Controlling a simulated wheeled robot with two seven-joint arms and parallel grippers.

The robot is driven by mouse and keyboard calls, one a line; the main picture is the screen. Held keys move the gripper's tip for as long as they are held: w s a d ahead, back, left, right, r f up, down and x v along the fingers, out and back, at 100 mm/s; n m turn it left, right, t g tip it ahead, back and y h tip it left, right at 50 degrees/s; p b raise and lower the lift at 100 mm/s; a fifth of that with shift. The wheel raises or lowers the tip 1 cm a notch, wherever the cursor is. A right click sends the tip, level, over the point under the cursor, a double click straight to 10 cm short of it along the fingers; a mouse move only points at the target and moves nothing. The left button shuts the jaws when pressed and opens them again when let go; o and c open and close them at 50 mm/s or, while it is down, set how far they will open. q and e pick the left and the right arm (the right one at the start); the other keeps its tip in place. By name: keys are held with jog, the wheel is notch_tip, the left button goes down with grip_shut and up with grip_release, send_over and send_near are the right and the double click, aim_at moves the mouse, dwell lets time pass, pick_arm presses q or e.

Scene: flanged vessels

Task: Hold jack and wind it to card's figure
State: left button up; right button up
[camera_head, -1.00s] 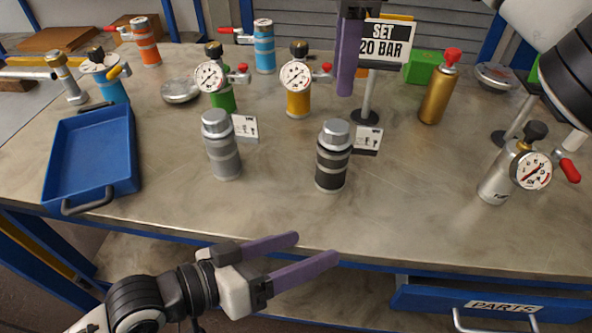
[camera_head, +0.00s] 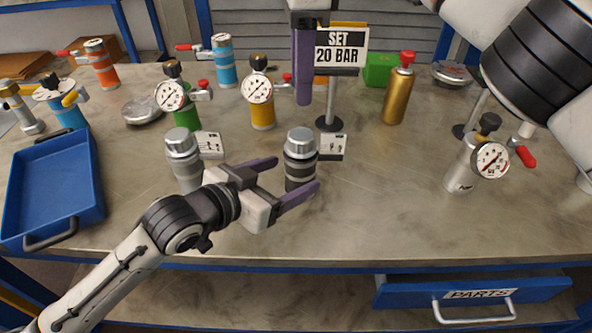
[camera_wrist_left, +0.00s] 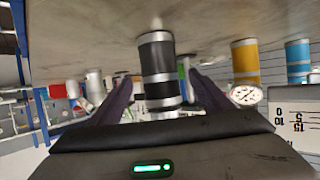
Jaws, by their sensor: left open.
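The card (camera_head: 340,52) reads "SET 20 BAR" on a stand at the back middle. No label shows which vessel is the jack. A black banded cylinder with a silver cap (camera_head: 300,157) stands upright at the table's middle; it also shows in the left wrist view (camera_wrist_left: 158,72). My left gripper (camera_head: 297,174) is open, its purple fingers pointing at this cylinder. In the left wrist view the cylinder appears between the fingers (camera_wrist_left: 160,92); contact cannot be seen. My right gripper (camera_head: 304,98) hangs left of the card, with one finger visible.
A grey cylinder (camera_head: 184,160) stands left of the black one. Gauged green (camera_head: 185,108), yellow (camera_head: 262,108) and silver (camera_head: 460,170) vessels stand around. A gold bottle (camera_head: 398,92) is behind. A blue tray (camera_head: 50,185) lies left. The right front tabletop is clear.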

pick_arm(q)
jog(key=shift+x, duration=2.25)
jog(key=c, duration=1.7)
jog(key=shift+c, duration=0.2)
